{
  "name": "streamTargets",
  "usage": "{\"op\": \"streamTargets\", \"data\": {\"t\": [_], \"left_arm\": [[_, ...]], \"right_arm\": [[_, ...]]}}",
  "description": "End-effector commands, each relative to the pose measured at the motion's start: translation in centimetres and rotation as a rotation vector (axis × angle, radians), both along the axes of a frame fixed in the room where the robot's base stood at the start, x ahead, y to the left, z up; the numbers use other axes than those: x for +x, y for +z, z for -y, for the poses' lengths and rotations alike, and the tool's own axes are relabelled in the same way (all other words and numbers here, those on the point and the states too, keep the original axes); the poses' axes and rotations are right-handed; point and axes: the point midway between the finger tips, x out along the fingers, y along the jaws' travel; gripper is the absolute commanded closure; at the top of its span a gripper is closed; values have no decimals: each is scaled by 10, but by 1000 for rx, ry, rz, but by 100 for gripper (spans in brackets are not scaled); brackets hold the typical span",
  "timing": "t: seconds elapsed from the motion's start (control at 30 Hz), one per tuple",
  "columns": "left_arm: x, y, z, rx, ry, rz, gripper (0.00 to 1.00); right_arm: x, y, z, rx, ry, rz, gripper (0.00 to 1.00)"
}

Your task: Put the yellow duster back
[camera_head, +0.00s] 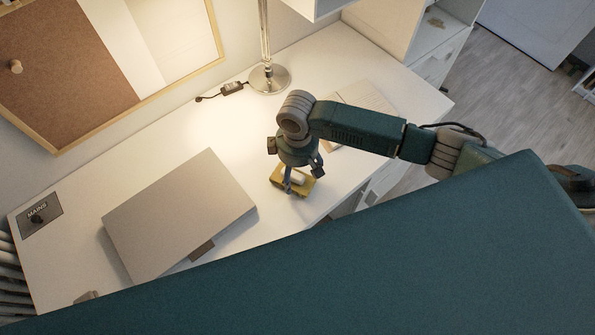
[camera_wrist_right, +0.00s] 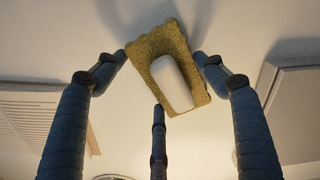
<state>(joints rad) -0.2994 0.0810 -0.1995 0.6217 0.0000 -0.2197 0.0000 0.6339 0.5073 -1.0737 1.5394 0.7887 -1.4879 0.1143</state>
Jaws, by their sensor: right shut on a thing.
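The yellow duster (camera_head: 279,183), a yellow block with a pale rounded piece on its face, is at my right gripper (camera_head: 299,183), over the front part of the white desk. The right wrist view shows the duster (camera_wrist_right: 147,51) and its pale piece (camera_wrist_right: 172,83) between the blue-grey fingers of my right gripper (camera_wrist_right: 160,85). The gripper is shut on it, and the duster sits tilted between the fingertips. I cannot tell whether the duster touches the desk. My left gripper does not show clearly in either view.
A closed grey laptop (camera_head: 180,212) lies left of the duster on the desk (camera_head: 330,60). A notebook (camera_head: 367,97) lies behind my right arm. A lamp base (camera_head: 269,78) stands at the back. A framed board (camera_head: 75,75) is on the wall.

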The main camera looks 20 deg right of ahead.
Motion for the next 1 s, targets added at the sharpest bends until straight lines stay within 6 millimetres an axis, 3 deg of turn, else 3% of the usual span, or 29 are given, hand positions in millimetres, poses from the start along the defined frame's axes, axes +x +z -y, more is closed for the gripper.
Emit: {"op": "streamTargets", "data": {"t": [0.2,0.23,0.3,0.73,1.0], "left_arm": [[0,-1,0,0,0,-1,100],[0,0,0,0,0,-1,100],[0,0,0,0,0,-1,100],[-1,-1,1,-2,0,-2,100],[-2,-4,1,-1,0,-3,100]], "right_arm": [[0,-4,0,1,-1,-1,54],[0,-4,0,1,0,-1,24],[0,-3,0,1,0,-1,11],[1,6,-1,3,0,2,11],[1,59,-1,2,0,4,11]]}}
